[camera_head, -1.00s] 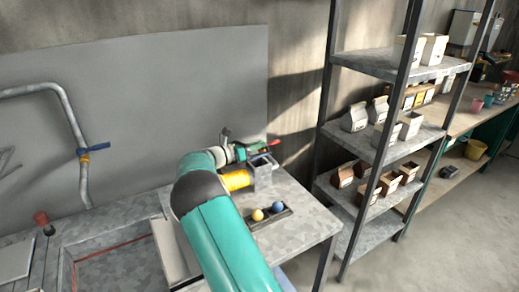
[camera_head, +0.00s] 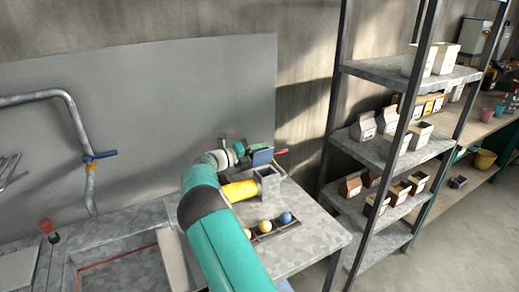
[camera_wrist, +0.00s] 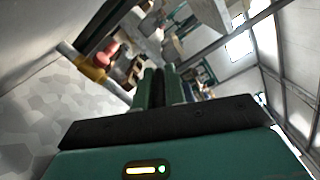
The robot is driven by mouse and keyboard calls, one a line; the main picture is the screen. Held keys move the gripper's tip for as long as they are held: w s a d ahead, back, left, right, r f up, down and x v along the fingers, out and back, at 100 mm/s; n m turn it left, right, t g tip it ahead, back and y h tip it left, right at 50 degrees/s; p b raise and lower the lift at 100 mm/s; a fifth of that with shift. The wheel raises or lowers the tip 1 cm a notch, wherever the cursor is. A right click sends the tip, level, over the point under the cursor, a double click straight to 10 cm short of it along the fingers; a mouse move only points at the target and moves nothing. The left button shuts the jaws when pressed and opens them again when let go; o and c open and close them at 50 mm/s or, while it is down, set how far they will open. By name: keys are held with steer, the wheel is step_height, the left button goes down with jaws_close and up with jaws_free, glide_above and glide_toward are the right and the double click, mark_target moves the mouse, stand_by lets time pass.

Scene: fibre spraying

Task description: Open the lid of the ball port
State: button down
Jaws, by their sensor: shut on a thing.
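The ball port is a small grey open-topped box (camera_head: 270,185) with a yellow ribbed cylinder (camera_head: 241,190) on its left, on the right end of the grey bench. Its blue-grey lid (camera_head: 262,157) stands raised at the back of the opening. My gripper (camera_head: 262,147) is at the lid's upper edge, small and partly hidden in the head view. It is shut on the lid. In the wrist view the two green fingers (camera_wrist: 156,88) are close together; what lies between them is hard to make out.
A dark rack holds several balls, including a yellow ball (camera_head: 265,226) and a blue ball (camera_head: 286,218), in front of the box. A metal shelf (camera_head: 385,150) with cartons stands close on the right. A pipe with a blue-handled valve (camera_head: 98,156) is on the left.

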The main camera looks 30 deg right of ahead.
steer(key=shift+w+a+f+n, duration=0.15)
steer(key=shift+w+f+n, duration=0.1)
steer(key=shift+n, duration=0.15)
steer(key=c, duration=1.5)
jaws_free()
steer(key=shift+s, duration=0.1)
steer(key=a, duration=1.3)
steer(key=shift+w+a, duration=0.3)
steer(key=shift+w, duration=0.1)
steer(key=shift+r, duration=0.1)
